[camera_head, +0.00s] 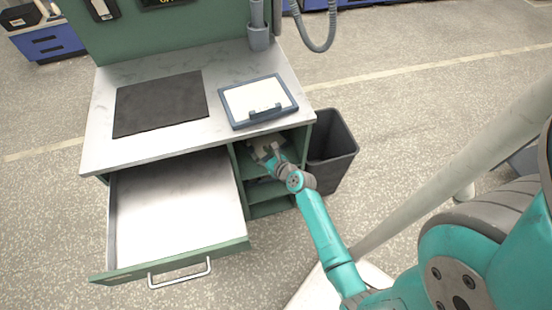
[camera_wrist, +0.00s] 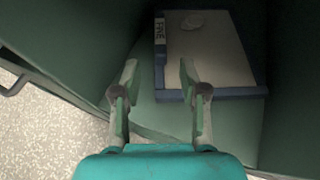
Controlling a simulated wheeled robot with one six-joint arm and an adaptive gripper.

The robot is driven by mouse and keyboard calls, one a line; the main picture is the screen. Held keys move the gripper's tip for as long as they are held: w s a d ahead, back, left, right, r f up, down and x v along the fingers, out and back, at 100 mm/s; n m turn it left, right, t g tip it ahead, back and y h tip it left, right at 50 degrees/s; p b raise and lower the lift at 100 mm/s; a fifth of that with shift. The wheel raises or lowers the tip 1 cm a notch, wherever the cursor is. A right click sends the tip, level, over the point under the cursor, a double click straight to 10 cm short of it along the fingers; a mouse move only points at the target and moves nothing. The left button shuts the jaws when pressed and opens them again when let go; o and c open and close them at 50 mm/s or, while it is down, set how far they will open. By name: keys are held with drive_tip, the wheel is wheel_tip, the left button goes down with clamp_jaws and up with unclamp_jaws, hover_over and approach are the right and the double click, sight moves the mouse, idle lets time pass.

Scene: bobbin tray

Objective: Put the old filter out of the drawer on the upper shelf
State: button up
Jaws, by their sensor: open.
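The drawer (camera_head: 180,205) is pulled out and its floor is bare. My gripper (camera_head: 262,152) reaches into the upper shelf opening, right of the drawer and under the worktop. In the wrist view my gripper (camera_wrist: 158,75) is open, with nothing between its fingers. A flat blue-framed panel with a beige face (camera_wrist: 215,58), apparently the old filter, lies on the green upper shelf (camera_wrist: 180,115) just beyond the fingertips. It has a pale label on its left side and a light oval mark. The head view does not clearly show this panel.
A blue-framed white panel with a dark handle (camera_head: 258,100) lies on the worktop (camera_head: 150,148), beside a black mat (camera_head: 160,103). Lower shelves (camera_head: 265,190) are under my gripper. A dark bin (camera_head: 330,150) stands to the right. The open drawer juts out to the left.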

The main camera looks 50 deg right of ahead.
drive_tip(key=s+a+r+n, duration=0.2)
drive_tip(key=s+a+n, duration=0.65)
drive_tip(key=s, duration=0.25)
drive_tip(key=s+a+r+n, duration=0.2)
drive_tip(key=s+a+n, duration=0.6)
drive_tip(key=s+n, duration=0.15)
drive_tip(key=s+a+r+n+y, duration=0.1)
drive_tip(key=s+a+r+n, duration=0.2)
drive_tip(key=s+r+n, duration=0.5)
drive_tip(key=s+a+r+n+t+y, duration=0.1)
drive_tip(key=s+a+r+n, duration=0.2)
drive_tip(key=s+r+n, duration=0.5)
wheel_tip(320, 180, up, 3)
drive_tip(key=n, duration=0.4)
drive_tip(key=shift+s+y, duration=0.2)
drive_tip(key=shift+y, duration=0.2)
